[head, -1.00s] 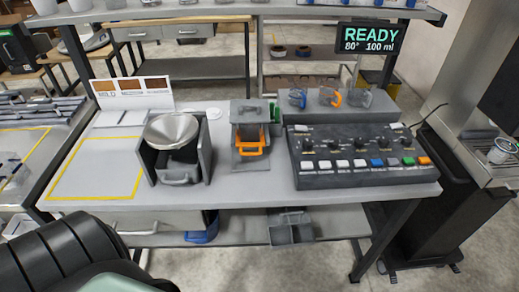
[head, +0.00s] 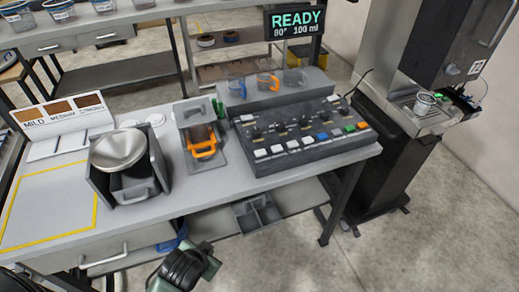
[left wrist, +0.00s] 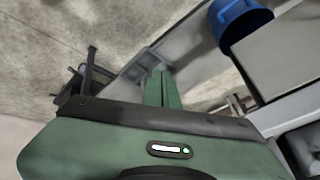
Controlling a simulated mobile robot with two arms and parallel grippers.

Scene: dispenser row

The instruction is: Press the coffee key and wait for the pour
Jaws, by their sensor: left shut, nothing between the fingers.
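The black control panel (head: 305,135) sits on the right part of the grey bench. Its front row holds several white keys (head: 276,149), a blue key (head: 322,136), a green key (head: 349,129) and an orange key (head: 361,126). Their labels are too small to read. The display (head: 293,24) behind reads READY, 80°, 100 ml. A dispenser (head: 436,105) stands at the right with a small cup (head: 424,103) on its tray. My left gripper (left wrist: 160,80) is shut and empty in the left wrist view. My left arm shows low in the head view, away from the keys.
A metal bowl (head: 118,149) in a dark holder and a unit with an orange handle (head: 203,149) stand left of the panel. Small cups with coloured handles (head: 268,82) stand behind it. A blue bin (left wrist: 240,18) shows in the left wrist view. The yellow-outlined area is clear.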

